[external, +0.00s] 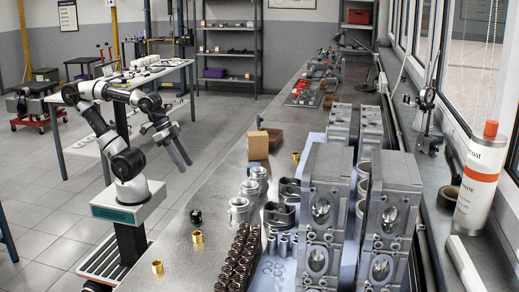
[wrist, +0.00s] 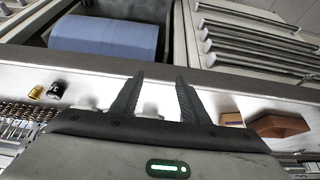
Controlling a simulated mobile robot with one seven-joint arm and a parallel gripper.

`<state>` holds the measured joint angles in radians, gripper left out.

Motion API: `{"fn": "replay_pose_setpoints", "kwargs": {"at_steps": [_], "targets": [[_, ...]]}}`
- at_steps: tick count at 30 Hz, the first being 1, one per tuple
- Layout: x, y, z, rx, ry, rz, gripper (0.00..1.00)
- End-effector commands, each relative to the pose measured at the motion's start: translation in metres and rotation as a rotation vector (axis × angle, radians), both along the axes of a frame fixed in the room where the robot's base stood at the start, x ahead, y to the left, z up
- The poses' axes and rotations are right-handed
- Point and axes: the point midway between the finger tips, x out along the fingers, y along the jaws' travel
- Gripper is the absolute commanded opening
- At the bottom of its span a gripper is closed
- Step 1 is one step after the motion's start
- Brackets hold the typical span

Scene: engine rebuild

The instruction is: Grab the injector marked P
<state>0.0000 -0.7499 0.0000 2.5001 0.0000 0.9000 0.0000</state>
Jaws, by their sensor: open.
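My gripper (external: 183,157) is raised beside the left edge of the long metal workbench, its fingers pointing down and right. In the wrist view, the gripper (wrist: 160,84) is open and empty. A small black cylinder (external: 195,216) and brass cylinders (external: 197,238) (external: 157,267) stand on the near left of the bench. In the wrist view, a black cylinder with a pale mark (wrist: 55,91) and a brass one (wrist: 36,91) lie left of the fingers. The mark is too small to read. I cannot tell which piece is the injector marked P.
Another brass piece (external: 295,157) stands near the cardboard box (external: 258,146). Engine blocks (external: 325,215), pistons (external: 240,210) and a row of dark parts (external: 238,262) crowd the bench. In the wrist view, a blue roll (wrist: 104,38) lies in an open compartment beyond the bench edge.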

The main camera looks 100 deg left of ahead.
Motion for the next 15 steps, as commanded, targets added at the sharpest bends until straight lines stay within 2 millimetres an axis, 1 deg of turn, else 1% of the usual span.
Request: {"fn": "replay_pose_setpoints", "kwargs": {"at_steps": [2,3,9,11,14,15], "targets": [[0.0,0.0,0.0,0.0,0.0,0.0,0.41],[0.0,0.0,0.0,0.0,0.0,0.0,0.4],[0.0,0.0,0.0,0.0,0.0,0.0,0.4],[0.001,0.001,0.003,-0.006,0.001,0.011,0.4],[0.014,0.009,0.023,-0.06,0.011,0.114,0.4],[0.023,0.016,0.036,-0.104,0.018,0.197,0.4]]}}
